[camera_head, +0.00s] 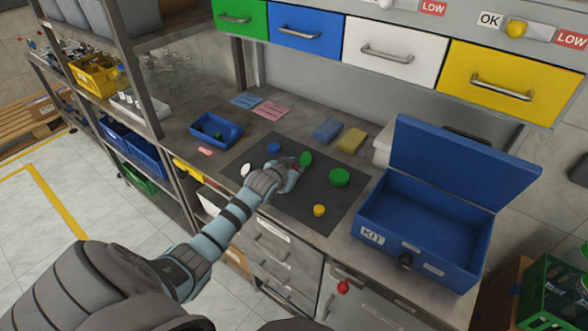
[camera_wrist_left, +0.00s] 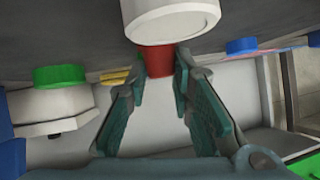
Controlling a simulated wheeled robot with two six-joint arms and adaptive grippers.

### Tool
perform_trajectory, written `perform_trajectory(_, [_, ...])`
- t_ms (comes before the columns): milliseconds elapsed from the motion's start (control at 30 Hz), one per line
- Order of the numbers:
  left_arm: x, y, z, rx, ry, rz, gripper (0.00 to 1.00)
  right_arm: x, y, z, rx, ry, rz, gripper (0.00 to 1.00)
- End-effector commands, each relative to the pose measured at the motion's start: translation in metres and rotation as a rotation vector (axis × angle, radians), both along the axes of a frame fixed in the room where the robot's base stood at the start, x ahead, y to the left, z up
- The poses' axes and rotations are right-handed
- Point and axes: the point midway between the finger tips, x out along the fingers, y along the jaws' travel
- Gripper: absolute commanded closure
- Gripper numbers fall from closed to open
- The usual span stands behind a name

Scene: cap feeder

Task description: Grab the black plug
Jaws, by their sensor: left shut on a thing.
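My left gripper (camera_head: 294,170) is over the dark mat (camera_head: 283,207), among the coloured caps. In the left wrist view its two fingers (camera_wrist_left: 161,68) are on either side of a red piece (camera_wrist_left: 159,62), and it is shut on it. A white cylinder (camera_wrist_left: 170,18) stands close against the red piece in that view. A little red shows at the fingertips in the head view. I cannot make out a black plug for certain; a small dark piece (camera_head: 217,134) lies in the blue tray (camera_head: 231,138). My right gripper is not in view.
On the mat are blue (camera_head: 274,148), small green (camera_head: 305,158), large green (camera_head: 339,177), yellow (camera_head: 319,211) and white (camera_head: 245,170) caps. An open blue KIT box (camera_head: 430,255) stands at the right. Blue and yellow sponges (camera_head: 351,140) lie behind. Drawers overhang the back.

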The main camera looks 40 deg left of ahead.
Motion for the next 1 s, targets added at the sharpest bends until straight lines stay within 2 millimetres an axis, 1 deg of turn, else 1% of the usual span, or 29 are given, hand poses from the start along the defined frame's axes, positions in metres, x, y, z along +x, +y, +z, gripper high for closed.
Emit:
perform_trajectory(100, [0.000, 0.000, -0.002, 0.000, 0.001, 0.000, 0.99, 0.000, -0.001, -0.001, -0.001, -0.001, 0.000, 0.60])
perform_trajectory(133, [0.000, 0.000, -0.002, 0.000, 0.001, 0.000, 0.75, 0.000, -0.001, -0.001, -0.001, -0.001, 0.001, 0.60])
perform_trajectory(233, [0.000, 0.000, -0.001, 0.000, 0.001, 0.000, 0.59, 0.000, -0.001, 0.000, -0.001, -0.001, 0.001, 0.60])
perform_trajectory(567, [0.000, 0.000, 0.001, 0.000, 0.000, 0.000, 0.58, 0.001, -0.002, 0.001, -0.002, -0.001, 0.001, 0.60])
perform_trajectory(633, [-0.005, -0.001, 0.005, 0.002, 0.000, -0.001, 0.58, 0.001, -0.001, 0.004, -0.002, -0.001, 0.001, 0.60])
perform_trajectory(767, [-0.026, -0.006, 0.019, 0.003, 0.002, -0.003, 0.58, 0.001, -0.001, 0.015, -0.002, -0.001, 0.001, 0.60])
perform_trajectory(900, [-0.060, -0.015, 0.041, 0.004, 0.002, -0.004, 0.58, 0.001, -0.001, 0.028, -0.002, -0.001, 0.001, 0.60])
perform_trajectory(1000, [-0.080, -0.021, 0.053, 0.003, 0.002, -0.003, 0.58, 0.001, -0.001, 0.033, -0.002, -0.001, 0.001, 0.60])
